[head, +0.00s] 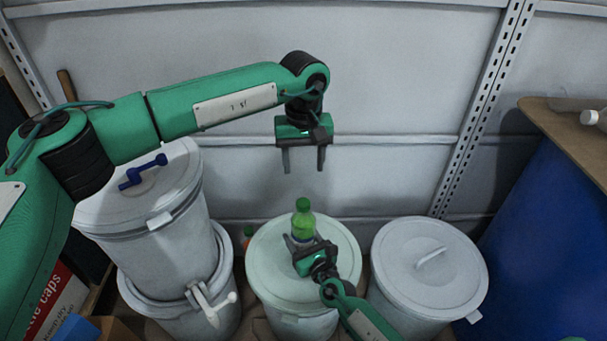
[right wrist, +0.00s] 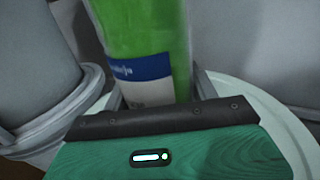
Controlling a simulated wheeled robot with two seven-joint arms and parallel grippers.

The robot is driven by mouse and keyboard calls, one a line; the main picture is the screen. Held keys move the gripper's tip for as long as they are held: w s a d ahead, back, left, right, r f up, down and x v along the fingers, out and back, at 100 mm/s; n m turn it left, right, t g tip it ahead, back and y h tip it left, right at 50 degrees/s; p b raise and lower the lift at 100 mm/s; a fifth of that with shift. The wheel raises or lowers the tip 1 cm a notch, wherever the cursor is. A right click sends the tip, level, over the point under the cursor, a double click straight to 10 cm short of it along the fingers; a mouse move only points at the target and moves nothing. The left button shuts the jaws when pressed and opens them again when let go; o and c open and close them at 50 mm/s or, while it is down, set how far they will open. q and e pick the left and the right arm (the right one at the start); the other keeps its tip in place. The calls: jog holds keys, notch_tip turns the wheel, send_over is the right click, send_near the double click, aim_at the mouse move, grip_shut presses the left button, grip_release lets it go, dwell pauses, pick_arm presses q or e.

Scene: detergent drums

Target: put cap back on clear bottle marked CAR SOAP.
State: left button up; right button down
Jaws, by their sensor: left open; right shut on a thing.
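A bottle (head: 303,222) with bright green contents stands upright over the lid of the middle pale drum. Its top (head: 302,203) is a darker green; I cannot tell if this is a cap. In the right wrist view the bottle (right wrist: 145,30) shows a blue and white label, its print too small to read. My right gripper (head: 303,243) is shut around the bottle's lower part. My left gripper (head: 304,166) is open and empty, pointing down above the bottle and apart from it. No loose cap is clearly visible.
The middle drum's lid (head: 268,275) is otherwise clear. A lidded drum (head: 428,265) stands to its right. Stacked drums at left carry a blue tool (head: 143,172) and a white tap (head: 212,303). A blue drum (head: 540,230) is at right.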

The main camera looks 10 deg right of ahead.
dwell(0.3)
jog(key=shift+c, duration=1.8)
grip_release()
jog(key=p+v, duration=0.1)
jog(key=v, duration=1.2)
jog(key=shift+s+d, duration=0.1)
jog(key=shift+s, duration=0.3)
jog(key=shift+r, duration=0.15)
